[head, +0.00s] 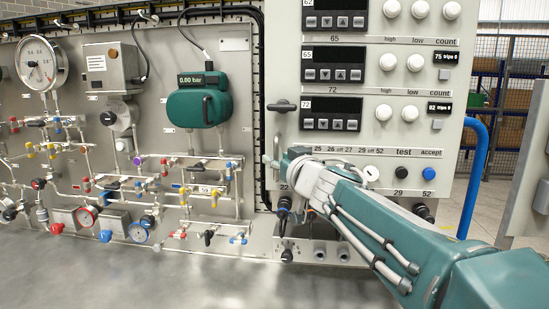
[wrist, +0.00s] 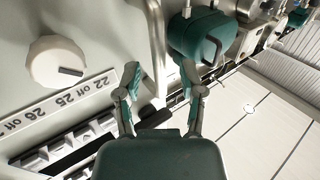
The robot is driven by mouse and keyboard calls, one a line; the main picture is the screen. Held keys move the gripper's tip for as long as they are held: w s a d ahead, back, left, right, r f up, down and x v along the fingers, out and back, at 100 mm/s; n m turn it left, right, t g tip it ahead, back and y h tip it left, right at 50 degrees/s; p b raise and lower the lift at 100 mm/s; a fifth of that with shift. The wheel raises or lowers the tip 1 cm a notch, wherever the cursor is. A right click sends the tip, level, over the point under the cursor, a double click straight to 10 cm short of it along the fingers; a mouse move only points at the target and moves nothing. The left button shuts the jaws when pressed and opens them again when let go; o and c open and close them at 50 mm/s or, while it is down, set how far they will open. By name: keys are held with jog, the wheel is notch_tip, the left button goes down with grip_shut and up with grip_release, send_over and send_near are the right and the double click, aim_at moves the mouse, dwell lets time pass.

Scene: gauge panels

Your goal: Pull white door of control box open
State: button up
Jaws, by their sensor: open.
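The white control box (head: 465,150) stands right of centre in the head view, with displays, knobs and number labels on its front. Its white face also shows at the left of the wrist view (wrist: 105,50). I see no clear gap along its left edge. My gripper (head: 268,160) is in front of the box's lower left edge. In the wrist view my gripper (wrist: 163,85) has its two fingers spread apart. A dark piece shows between them; I cannot tell whether it is part of the box.
A gauge panel (head: 233,45) with pipes and coloured valves fills the left. A teal pressure device (head: 204,108) hangs on it. A blue rail (head: 473,180) stands at the right of the box. A grey surface (head: 140,275) lies below.

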jog(key=shift+x, duration=0.85)
jog(key=shift+s, duration=0.1)
grip_shut()
jog(key=shift+s, duration=0.1)
